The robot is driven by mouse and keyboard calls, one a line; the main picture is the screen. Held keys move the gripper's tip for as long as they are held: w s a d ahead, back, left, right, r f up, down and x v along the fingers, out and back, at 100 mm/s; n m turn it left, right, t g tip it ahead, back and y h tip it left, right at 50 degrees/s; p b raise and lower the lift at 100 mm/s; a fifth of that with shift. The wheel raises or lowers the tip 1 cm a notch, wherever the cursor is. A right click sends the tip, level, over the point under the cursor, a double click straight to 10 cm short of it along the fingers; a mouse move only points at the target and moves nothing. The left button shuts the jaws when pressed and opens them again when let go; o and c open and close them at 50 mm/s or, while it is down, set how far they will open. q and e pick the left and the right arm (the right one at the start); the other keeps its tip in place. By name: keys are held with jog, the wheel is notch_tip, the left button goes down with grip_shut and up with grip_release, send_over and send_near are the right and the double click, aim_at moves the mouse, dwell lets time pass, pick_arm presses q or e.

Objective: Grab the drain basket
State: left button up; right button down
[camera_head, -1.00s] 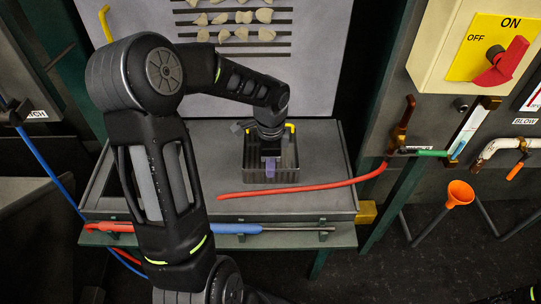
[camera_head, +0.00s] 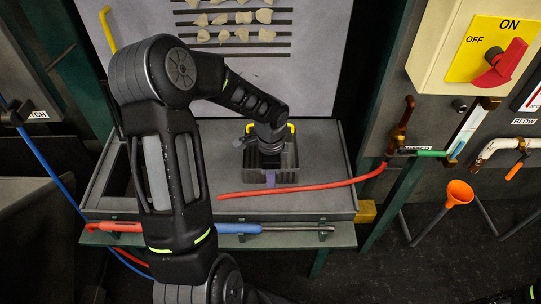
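The drain basket (camera_head: 285,176) is a dark ribbed rectangular container with yellow handles on either side near its top. It stands on the grey tray-like bench top, in the middle of the view. My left arm reaches over from the left, and my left gripper (camera_head: 270,172) points down at the basket's near side. A small purple part shows at the gripper's low end, against the near wall. The fingers are mostly hidden by the wrist and basket, so I cannot tell whether they are open or shut.
A red hose (camera_head: 300,189) curves across the bench in front of the basket. A blue-handled tool (camera_head: 238,228) and a red tool lie along the front ledge. A grey board with pale lumps (camera_head: 235,35) stands behind. An orange funnel (camera_head: 459,193) and a red switch (camera_head: 500,68) are at right.

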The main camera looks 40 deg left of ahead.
pick_arm(q)
jog(key=shift+c, duration=0.5)
grip_shut()
dwell(0.8)
